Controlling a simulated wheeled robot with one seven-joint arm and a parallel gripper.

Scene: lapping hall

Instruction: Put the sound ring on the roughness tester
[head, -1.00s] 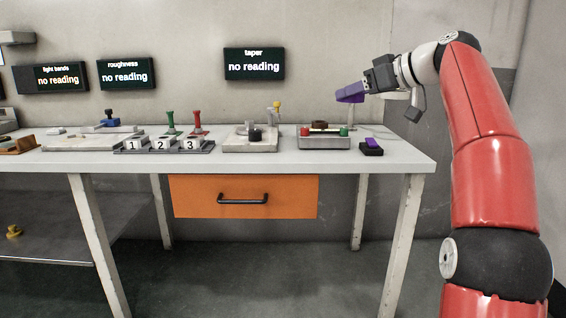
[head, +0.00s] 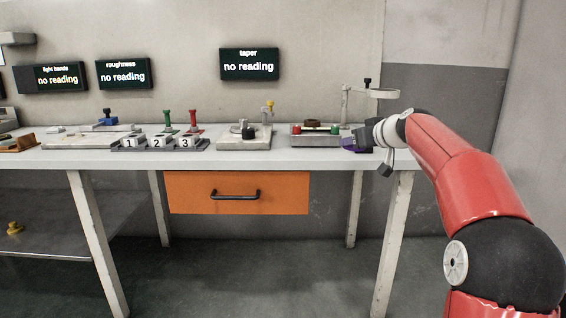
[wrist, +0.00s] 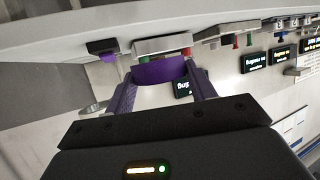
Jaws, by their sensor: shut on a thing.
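My gripper (head: 356,145) is low at the right end of the bench, beside the tester with red and green ends. In the wrist view its two purple fingers (wrist: 160,88) are shut on a purple piece (wrist: 160,70); I cannot tell if this is the sound ring. A brown ring-like part (head: 312,123) sits on the grey tester (head: 315,141). The roughness display (head: 124,74) reads "no reading". Which instrument is the roughness tester is unclear. A dark block with a purple top (wrist: 104,48) shows in the wrist view.
Left along the bench (head: 260,160) are a grey instrument with a black knob (head: 243,138), a numbered rack (head: 160,144) with green and red handles, and a flat plate with a blue knob (head: 108,118). A stand with a hoop (head: 380,93) rises behind my gripper.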

